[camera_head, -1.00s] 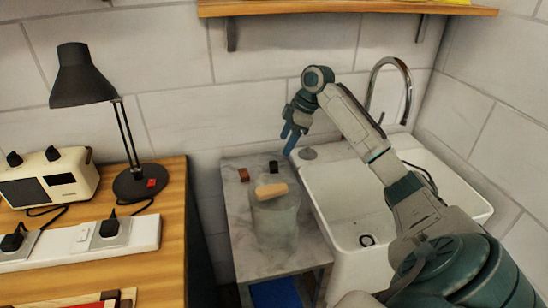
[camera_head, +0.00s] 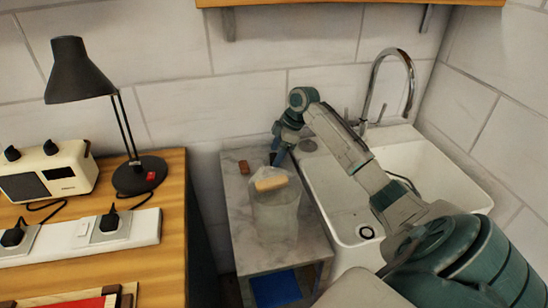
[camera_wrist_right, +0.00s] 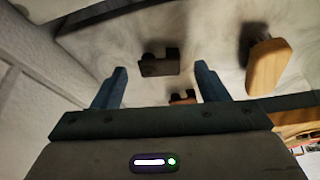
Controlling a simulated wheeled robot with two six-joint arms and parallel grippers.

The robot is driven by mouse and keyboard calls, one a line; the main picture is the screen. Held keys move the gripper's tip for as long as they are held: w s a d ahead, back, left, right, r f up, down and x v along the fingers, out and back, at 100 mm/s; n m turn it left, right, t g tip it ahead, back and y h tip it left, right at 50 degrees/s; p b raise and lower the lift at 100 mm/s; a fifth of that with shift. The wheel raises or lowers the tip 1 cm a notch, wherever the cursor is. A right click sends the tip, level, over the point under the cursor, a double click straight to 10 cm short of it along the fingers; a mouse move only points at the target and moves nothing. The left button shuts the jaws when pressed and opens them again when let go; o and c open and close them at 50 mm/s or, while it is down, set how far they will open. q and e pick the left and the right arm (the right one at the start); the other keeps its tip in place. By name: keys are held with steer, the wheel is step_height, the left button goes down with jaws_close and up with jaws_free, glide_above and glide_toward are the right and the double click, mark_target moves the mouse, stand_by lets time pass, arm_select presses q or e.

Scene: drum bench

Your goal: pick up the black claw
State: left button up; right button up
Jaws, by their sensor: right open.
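The black claw (camera_wrist_right: 160,64) is a small dark notched piece on the grey marble counter. In the right wrist view it lies ahead of the open fingers, between their tips in the picture. My right gripper (camera_head: 276,157) is open and empty, low over the back of the counter; it also shows in the right wrist view (camera_wrist_right: 161,70). In the head view the gripper hides the claw. I cannot tell how much height is left between the fingertips and the claw. My left gripper is not in view.
A red-brown piece (camera_head: 244,167) lies left of the gripper on the marble counter (camera_head: 240,235). The white sink (camera_head: 345,205) is at right, the wooden bench (camera_head: 172,225) at left.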

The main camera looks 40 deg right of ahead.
steer(key=shift+w+a+f, duration=0.2)
steer(key=shift+f, duration=0.45)
steer(key=c, duration=1.1)
steer(key=shift+o, duration=0.2)
steer(key=shift+r, duration=0.15)
